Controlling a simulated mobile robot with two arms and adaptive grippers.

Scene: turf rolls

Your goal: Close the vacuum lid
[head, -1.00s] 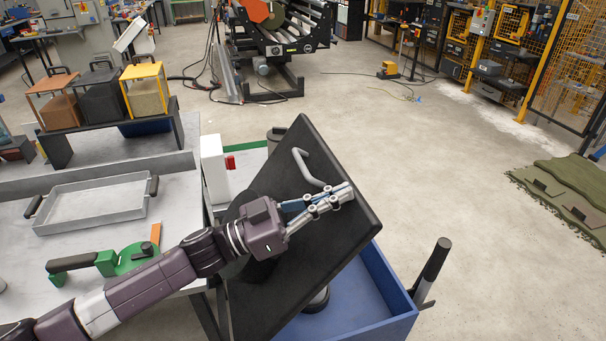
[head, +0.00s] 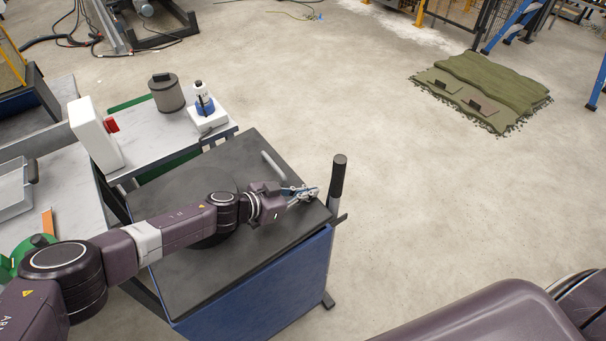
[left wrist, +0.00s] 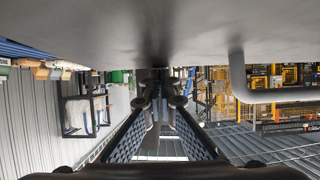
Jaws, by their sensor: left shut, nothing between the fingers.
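The vacuum lid (head: 205,268) is a large dark flat panel lying level, or close to level, on top of the blue cart (head: 262,292). Its grey bent handle (head: 273,164) stands near the far right edge. My left gripper (head: 311,193) is shut and empty, at the lid's right edge, close over its surface. In the left wrist view the shut fingers (left wrist: 160,88) point away below a large grey surface, with the handle (left wrist: 238,75) at the right. Whether the fingers touch the lid cannot be told. My right gripper is not in view.
A black upright grip (head: 338,175) stands at the cart's right corner. A bench behind holds a grey canister (head: 166,93) and a white-and-blue bottle (head: 203,100). Green turf (head: 485,88) lies far right. The floor between is clear.

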